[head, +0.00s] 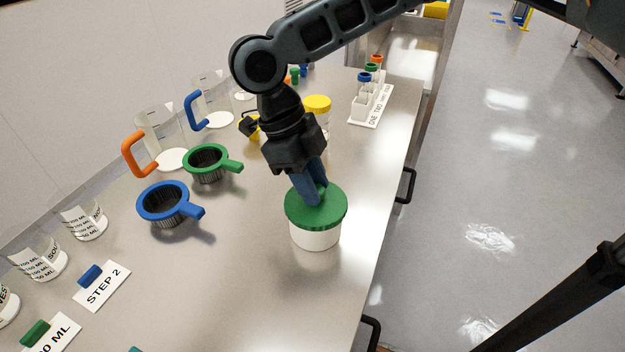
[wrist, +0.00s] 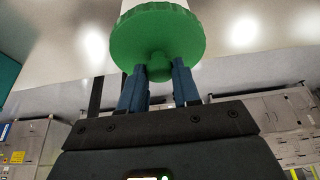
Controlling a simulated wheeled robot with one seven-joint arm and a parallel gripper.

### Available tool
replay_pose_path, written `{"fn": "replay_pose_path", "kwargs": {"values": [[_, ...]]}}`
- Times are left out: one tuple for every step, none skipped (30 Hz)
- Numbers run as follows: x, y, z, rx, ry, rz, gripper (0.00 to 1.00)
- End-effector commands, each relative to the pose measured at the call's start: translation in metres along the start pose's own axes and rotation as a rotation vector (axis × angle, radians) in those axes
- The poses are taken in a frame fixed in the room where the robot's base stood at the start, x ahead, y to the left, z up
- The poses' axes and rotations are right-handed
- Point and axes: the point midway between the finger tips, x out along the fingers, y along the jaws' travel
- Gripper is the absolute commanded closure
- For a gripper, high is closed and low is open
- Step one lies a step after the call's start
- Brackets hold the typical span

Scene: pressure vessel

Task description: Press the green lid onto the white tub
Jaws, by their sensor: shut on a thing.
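The green lid (head: 330,214) is a round disc with a knob on top, and it sits over the mouth of the white tub (head: 316,238) near the bench's right edge. My gripper (head: 312,196) points down from above with its blue fingers shut on the lid's knob. In the wrist view the lid (wrist: 156,38) shows its ribbed rim, with the knob between the two fingertips (wrist: 160,70). A little of the white tub (wrist: 150,4) shows beyond the lid. I cannot tell whether the lid is fully seated.
A blue-rimmed strainer (head: 150,205) and a green-rimmed strainer (head: 226,166) lie to the left. Handled jugs, beakers, a yellow-lidded jar (head: 317,103) and a tube rack (head: 368,112) stand farther back or left. The bench front (head: 250,300) is clear.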

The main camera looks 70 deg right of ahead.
Motion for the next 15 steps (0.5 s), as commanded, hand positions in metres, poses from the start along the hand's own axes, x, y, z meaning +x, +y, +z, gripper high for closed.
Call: {"fn": "replay_pose_path", "kwargs": {"values": [[-0.0001, 0.0, 0.0, 0.0, 0.0, 0.0, 0.97], [-0.0001, 0.0, 0.0, 0.0, 0.0, 0.0, 0.66], [-0.0001, 0.0, 0.0, 0.0, 0.0, 0.0, 0.62], [-0.0001, 0.0, 0.0, 0.0, 0.0, 0.0, 0.59], [-0.0001, 0.0, 0.0, 0.0, 0.0, 0.0, 0.56], [-0.0001, 0.0, 0.0, 0.0, 0.0, 0.0, 0.52], [-0.0001, 0.0, 0.0, 0.0, 0.0, 0.0, 0.49], [-0.0001, 0.0, 0.0, 0.0, 0.0, 0.0, 0.46], [0.0, 0.0, 0.0, 0.0, 0.0, 0.0, 0.43], [0.0, 0.0, 0.0, 0.0, 0.0, 0.0, 0.4], [0.0, 0.0, 0.0, 0.0, 0.0, 0.0, 0.39], [0.0, 0.0, 0.0, 0.0, 0.0, 0.0, 0.39], [0.0, 0.0, 0.0, 0.0, 0.0, 0.0, 0.39], [0.0, 0.0, 0.0, 0.0, 0.0, 0.0, 0.39], [0.0, 0.0, 0.0, 0.0, 0.0, 0.0, 0.39]]}}
